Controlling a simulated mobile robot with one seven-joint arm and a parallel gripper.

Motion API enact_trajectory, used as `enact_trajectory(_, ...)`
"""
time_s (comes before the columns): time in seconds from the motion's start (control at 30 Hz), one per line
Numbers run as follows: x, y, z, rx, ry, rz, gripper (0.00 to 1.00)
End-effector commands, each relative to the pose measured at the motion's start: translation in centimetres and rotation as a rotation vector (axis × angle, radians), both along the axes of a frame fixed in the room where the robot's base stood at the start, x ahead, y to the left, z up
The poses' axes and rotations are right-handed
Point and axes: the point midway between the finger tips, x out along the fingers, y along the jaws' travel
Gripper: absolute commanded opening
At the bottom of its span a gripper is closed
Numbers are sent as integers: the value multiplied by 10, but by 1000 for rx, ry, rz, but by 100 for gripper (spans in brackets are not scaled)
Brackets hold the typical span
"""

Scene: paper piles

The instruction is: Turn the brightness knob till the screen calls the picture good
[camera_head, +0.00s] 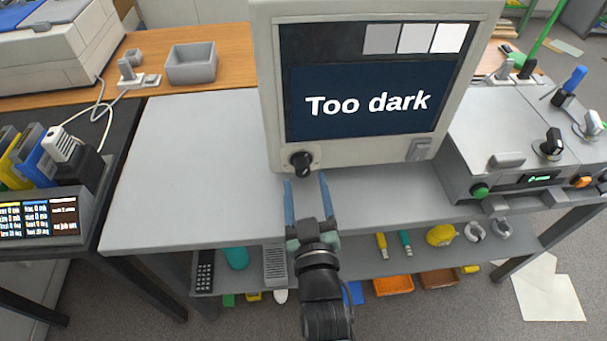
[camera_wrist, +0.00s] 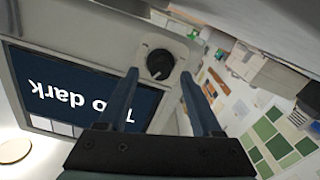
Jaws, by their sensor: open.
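The monitor (camera_head: 262,85) stands on the grey table with a beige frame. Its screen (camera_head: 350,130) is dark blue and reads "Too dark", with several grey to white patches at its top right. The black brightness knob (camera_head: 301,161) sits at the frame's lower left corner. My gripper (camera_head: 306,182) is open just below and in front of the knob, fingers pointing at the monitor. In the wrist view the knob (camera_wrist: 160,63) shows beyond and between the two blue fingers (camera_wrist: 158,88), apart from them. The screen (camera_wrist: 70,85) appears upside down there.
The grey table (camera_head: 190,150) is clear left of the monitor. A grey console (camera_head: 520,150) with knobs and a green button stands close on the right. A lower shelf (camera_head: 365,258) holds several small items. A dark rack with colored blocks stands at far left.

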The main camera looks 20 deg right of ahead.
Motion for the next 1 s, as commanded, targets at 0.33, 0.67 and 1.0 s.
enact_trajectory(0.33,30,-8,-1,2,1,1,66)
enact_trajectory(0.67,31,-9,0,1,1,1,61)
enact_trajectory(1.0,31,-9,0,1,1,1,0)
